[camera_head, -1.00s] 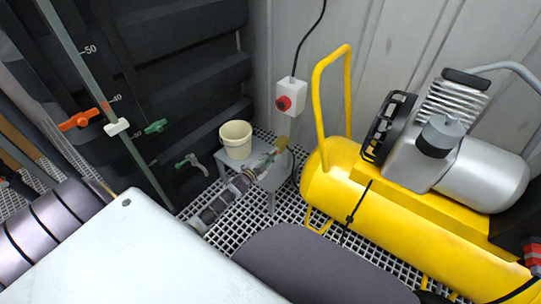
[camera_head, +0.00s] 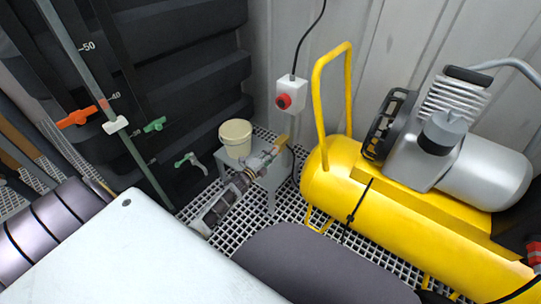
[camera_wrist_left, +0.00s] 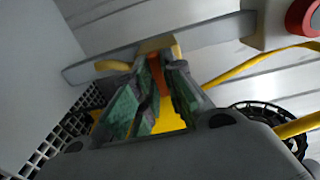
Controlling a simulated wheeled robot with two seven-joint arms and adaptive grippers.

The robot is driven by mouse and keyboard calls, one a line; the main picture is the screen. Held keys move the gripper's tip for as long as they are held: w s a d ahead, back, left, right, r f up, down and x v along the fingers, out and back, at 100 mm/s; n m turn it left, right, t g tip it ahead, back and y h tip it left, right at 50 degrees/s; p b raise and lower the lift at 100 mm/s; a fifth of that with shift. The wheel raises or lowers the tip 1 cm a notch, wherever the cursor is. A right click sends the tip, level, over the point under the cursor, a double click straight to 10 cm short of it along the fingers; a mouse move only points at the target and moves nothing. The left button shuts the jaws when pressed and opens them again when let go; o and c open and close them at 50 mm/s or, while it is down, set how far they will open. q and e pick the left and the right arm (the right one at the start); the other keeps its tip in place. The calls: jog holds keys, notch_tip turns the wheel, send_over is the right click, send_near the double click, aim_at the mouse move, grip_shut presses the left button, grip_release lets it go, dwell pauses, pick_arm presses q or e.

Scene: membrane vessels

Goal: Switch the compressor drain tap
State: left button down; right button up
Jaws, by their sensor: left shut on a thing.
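My left gripper (camera_head: 275,150) reaches in from the lower left, beside the grey side table and left of the yellow compressor (camera_head: 400,215). Its fingers are shut on a small tan-yellow piece (camera_head: 283,140). In the left wrist view the greenish fingers (camera_wrist_left: 158,70) close around this piece (camera_wrist_left: 160,43), with an orange-red strip between them. I cannot tell for certain whether the piece is the compressor drain tap, because the fingers cover much of it. No other drain tap shows clearly on the compressor. My right gripper is not in view.
A cream bucket (camera_head: 236,138) stands on the grey side table (camera_head: 257,168). A white box with a red knob (camera_head: 284,100) hangs on the wall. The black tank at left has an orange handle (camera_head: 76,118) and green taps (camera_head: 155,125). A white surface (camera_head: 130,250) fills the lower left.

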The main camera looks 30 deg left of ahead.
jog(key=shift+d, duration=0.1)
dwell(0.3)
pick_arm(q)
jog(key=c, duration=1.6)
grip_release()
jog(key=shift+o, duration=0.5)
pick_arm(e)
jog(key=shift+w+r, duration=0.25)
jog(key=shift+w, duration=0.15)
pick_arm(q)
jog(key=s, duration=1.2)
jog(key=shift+a, duration=0.45)
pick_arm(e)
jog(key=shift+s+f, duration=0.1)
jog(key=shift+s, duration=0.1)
